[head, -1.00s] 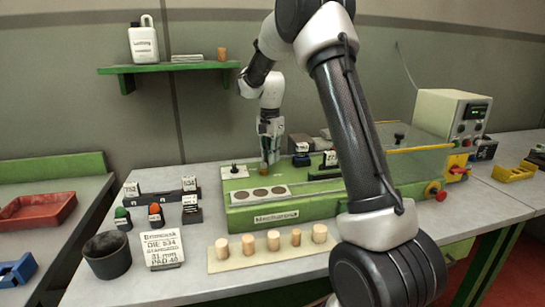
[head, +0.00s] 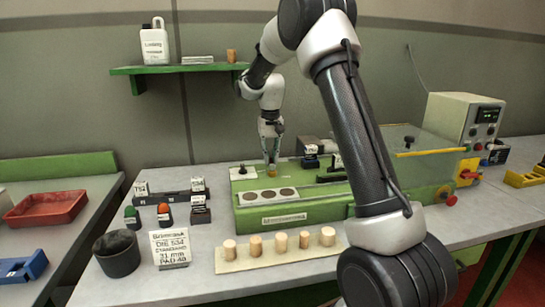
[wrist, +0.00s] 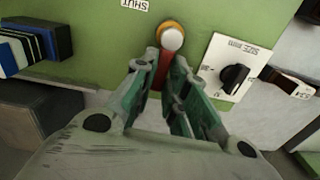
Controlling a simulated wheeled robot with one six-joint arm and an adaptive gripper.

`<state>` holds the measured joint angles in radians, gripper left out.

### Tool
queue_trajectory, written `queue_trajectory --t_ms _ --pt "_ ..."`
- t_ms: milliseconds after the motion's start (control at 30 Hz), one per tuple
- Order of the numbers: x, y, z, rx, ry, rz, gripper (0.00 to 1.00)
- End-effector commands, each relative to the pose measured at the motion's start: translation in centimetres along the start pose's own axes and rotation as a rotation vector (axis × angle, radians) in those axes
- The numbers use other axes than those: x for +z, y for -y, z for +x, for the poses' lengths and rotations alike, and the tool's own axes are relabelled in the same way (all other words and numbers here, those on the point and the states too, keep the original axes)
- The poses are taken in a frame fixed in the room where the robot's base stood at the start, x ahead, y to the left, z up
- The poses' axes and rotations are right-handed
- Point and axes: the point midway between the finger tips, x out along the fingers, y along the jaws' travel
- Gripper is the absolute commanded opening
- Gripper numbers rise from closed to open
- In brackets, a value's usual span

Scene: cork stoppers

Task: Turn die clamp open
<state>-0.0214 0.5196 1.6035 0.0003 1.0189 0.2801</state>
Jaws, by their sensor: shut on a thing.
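The die clamp shows in the wrist view as a red lever (wrist: 163,70) hanging from a round orange and white pivot (wrist: 171,38) on the green machine face. The lever points down the picture, between my fingers. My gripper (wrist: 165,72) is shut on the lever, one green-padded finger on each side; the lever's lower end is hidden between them. A "SHUT" label (wrist: 135,4), upside down, is at the top of the view, by the pivot. In the head view my gripper (head: 271,163) reaches down to the back left of the green machine (head: 320,209), at a small orange spot.
Right of the clamp in the wrist view is a black knob (wrist: 234,75) on a white size plate. A black holder with blue and white pieces (wrist: 38,44) is at left. In the head view, a row of corks (head: 280,243) stands in front of the machine.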

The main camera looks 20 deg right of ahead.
Motion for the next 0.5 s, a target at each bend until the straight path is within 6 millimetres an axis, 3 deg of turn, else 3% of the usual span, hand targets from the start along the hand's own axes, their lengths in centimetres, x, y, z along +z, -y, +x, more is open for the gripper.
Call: queue_trajectory --t_ms 500 --pt "-0.08 0.30 -0.10 0.000 -0.003 -0.077 0.00"
